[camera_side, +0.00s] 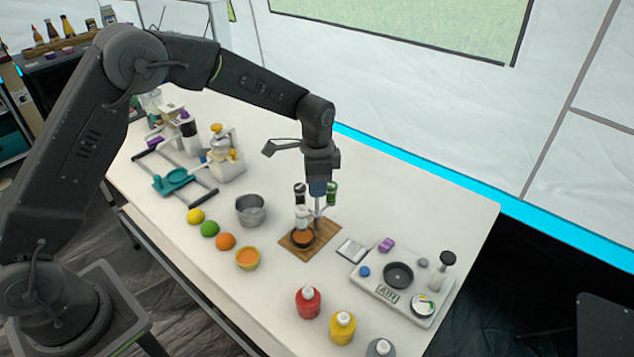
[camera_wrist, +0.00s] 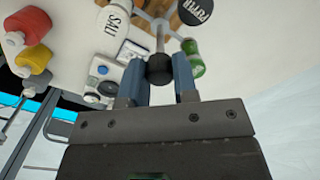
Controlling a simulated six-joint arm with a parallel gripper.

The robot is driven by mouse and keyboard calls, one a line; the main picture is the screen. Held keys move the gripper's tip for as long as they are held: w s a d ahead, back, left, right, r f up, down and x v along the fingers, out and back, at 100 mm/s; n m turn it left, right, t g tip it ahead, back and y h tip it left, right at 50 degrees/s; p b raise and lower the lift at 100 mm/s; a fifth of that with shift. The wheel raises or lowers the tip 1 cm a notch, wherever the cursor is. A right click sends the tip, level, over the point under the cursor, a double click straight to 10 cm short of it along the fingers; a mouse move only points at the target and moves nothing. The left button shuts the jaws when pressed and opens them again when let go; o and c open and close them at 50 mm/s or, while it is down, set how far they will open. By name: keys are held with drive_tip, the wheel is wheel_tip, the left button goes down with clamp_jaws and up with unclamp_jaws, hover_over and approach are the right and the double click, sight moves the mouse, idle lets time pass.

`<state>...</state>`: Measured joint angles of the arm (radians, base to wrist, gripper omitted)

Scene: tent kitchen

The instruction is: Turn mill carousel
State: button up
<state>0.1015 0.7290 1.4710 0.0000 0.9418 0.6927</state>
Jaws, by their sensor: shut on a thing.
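The mill carousel (camera_side: 318,211) stands on a wooden board (camera_side: 291,250), with several mills around an upright metal post. In the wrist view the carousel's post (camera_wrist: 160,38) ends in a round black knob (camera_wrist: 160,70). My gripper (camera_wrist: 159,68) is shut on this knob, one blue finger on each side; in the side view my gripper (camera_side: 318,188) points down over the carousel. A white mill marked SALT (camera_wrist: 112,24), a black-topped mill (camera_wrist: 194,8) and a green mill (camera_wrist: 193,56) surround the post. The green mill also shows in the side view (camera_side: 332,192).
A metal pot (camera_side: 250,210) stands to the left. A white pad (camera_side: 352,250) and a grey station marked AIR (camera_side: 370,288) lie to the right. Squeeze bottles (camera_side: 308,301) stand in front.

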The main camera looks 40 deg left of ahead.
drive_tip(key=shift+r, duration=0.1)
idle(0.3)
drive_tip(key=o, duration=0.9)
drive_tip(key=shift+o, duration=0.2)
wheel_tip(320, 180, up, 14)
drive_tip(key=s+a+r+n+t, duration=0.1)
drive_tip(key=s+a+r+n, duration=0.1)
drive_tip(key=s+r, duration=0.35)
drive_tip(key=s+a+r+n+t, duration=0.1)
drive_tip(key=s+r+n+t, duration=0.15)
drive_tip(key=s, duration=0.65)
drive_tip(key=s+a+f+n+t, duration=0.2)
drive_tip(key=s+f+n, duration=0.1)
drive_tip(key=s, duration=1.2)
drive_tip(key=shift+s+n, duration=0.2)
drive_tip(key=shift+n, duration=0.65)
